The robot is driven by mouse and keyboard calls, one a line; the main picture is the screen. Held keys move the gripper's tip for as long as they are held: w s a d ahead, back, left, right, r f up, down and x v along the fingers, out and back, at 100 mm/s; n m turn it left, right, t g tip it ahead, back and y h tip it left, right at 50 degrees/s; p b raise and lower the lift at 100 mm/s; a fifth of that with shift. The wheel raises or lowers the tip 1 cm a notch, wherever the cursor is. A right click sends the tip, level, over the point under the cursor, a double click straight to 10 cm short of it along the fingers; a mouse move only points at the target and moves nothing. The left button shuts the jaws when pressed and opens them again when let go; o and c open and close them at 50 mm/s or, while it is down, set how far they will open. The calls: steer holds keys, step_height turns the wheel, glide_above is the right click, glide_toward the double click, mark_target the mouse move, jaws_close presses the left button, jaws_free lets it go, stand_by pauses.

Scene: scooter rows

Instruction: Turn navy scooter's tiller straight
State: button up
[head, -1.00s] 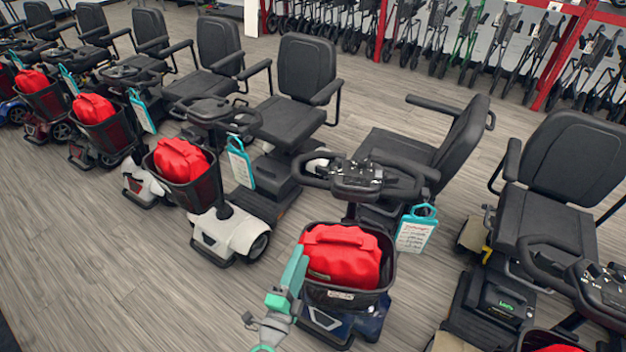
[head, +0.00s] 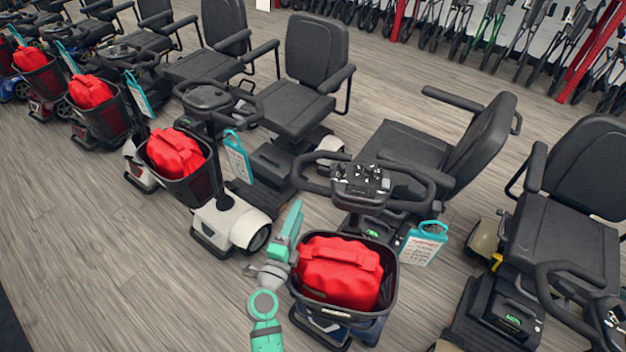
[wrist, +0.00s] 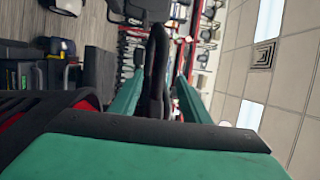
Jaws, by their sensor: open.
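The navy scooter (head: 374,320) stands in the middle front of the head view, its navy body mostly hidden under its basket. Its black tiller head and loop handlebar (head: 410,174) rise behind the basket (head: 391,290), which holds a red bag (head: 340,270). The tiller looks turned relative to the seat (head: 400,150). My gripper (head: 294,222) is open, left of the basket and below the handlebar's left loop. In the wrist view, a dark upright bar (wrist: 157,65), apparently the handlebar, shows between the green fingers. I cannot tell whether they touch it.
A white scooter (head: 230,222) with a red bag stands close on the left, and more scooters line up beyond it. Another scooter (head: 565,240) stands close on the right. A teal-framed tag (head: 424,243) hangs beside the navy scooter's basket. Open floor (head: 90,240) lies at the front left.

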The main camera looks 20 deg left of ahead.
mark_target(310, 187)
steer(key=w, duration=1)
steer(key=shift+w+d+r, duration=0.2)
steer(key=shift+w+r, duration=0.1)
steer(key=shift+w, duration=0.1)
